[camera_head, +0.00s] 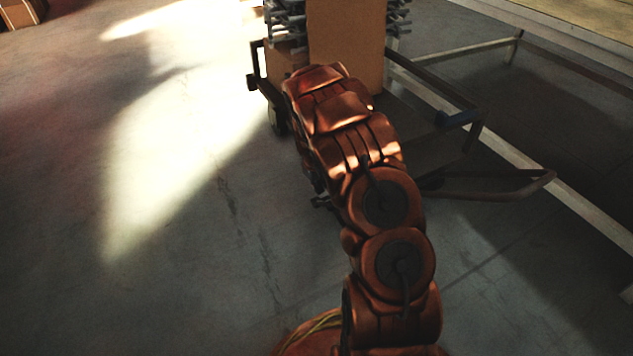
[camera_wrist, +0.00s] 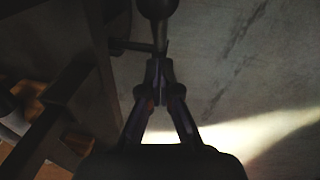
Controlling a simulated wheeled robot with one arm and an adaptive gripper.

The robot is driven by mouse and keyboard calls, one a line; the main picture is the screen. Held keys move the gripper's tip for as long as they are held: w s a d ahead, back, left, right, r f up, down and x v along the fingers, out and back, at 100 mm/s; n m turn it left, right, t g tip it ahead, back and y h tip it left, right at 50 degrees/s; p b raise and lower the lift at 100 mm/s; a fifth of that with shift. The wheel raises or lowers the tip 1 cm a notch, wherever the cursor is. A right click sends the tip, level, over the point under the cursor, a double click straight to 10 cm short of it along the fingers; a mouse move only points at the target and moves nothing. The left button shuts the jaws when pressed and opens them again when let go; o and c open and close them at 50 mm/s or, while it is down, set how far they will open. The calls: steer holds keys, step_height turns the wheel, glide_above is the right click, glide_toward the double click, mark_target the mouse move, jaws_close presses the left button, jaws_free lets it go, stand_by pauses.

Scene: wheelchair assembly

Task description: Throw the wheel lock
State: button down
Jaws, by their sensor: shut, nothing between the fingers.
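My gripper (camera_wrist: 159,72) shows in the wrist view with its fingers together and nothing seen between them. A dark rounded knob-like part (camera_wrist: 157,9) is just beyond the fingertips at the top of that view. A thin dark bar (camera_wrist: 135,45) runs from the frame on the left to near the fingertips. I cannot tell whether either is the wheel lock, or whether the fingers touch them. In the head view my copper arm hides the gripper and the area around it. A wheel (camera_head: 277,119) shows at the near left of a dark-framed cart.
The cart carries a tall brown box (camera_head: 346,45) and a stack of grey parts (camera_head: 285,20). Its dark side frame (camera_head: 430,92) extends right, near a long pale rail (camera_head: 560,190). The concrete floor (camera_head: 150,260) at left is open.

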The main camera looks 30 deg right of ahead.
mark_target(324, 203)
steer(key=shift+s+d+f+b, duration=0.25)
steer(key=shift+s+f+b, duration=0.3)
steer(key=shift+s+f, duration=0.55)
steer(key=shift+s, duration=0.1)
